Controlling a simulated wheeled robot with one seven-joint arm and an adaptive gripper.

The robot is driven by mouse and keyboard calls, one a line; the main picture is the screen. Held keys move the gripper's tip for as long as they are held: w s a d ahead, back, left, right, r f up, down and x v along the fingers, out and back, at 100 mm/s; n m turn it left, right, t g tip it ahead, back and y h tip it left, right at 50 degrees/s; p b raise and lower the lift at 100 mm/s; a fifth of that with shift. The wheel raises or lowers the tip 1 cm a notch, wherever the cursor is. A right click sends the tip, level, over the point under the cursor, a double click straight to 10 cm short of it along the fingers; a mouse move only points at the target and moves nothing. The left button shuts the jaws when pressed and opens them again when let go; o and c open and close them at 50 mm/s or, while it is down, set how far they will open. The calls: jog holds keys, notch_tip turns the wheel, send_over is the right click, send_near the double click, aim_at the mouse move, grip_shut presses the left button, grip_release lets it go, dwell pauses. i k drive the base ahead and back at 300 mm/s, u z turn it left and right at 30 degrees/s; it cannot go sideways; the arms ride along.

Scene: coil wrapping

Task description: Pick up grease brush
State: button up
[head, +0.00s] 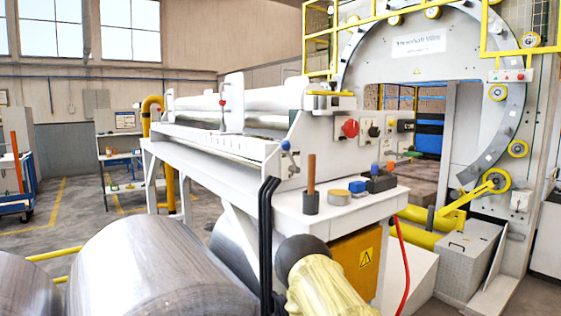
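What looks like the grease brush (311,178) stands upright on the near end of the white machine's ledge (325,216). It has a brown wooden handle rising from a dark cylindrical lower part. I cannot tell whether that dark part is the brush head or a cup around it. Nothing touches the handle. No gripper fingers can be made out in the head view. A yellowish part with a dark round end rises at the bottom edge, below the ledge; I cannot tell whether it belongs to my arm.
Beside the brush are a round tan tin (339,197), a small blue-topped piece (357,189) and a dark block (380,184). Black upright bars (268,235) stand left of the ledge. Large metal coils (150,270) fill the lower left. A red cable (403,250) hangs at right.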

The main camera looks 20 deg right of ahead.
aim_at(311, 157)
jog(key=u, duration=1.8)
jog(key=i, duration=1.45)
jog(key=z, duration=3.55)
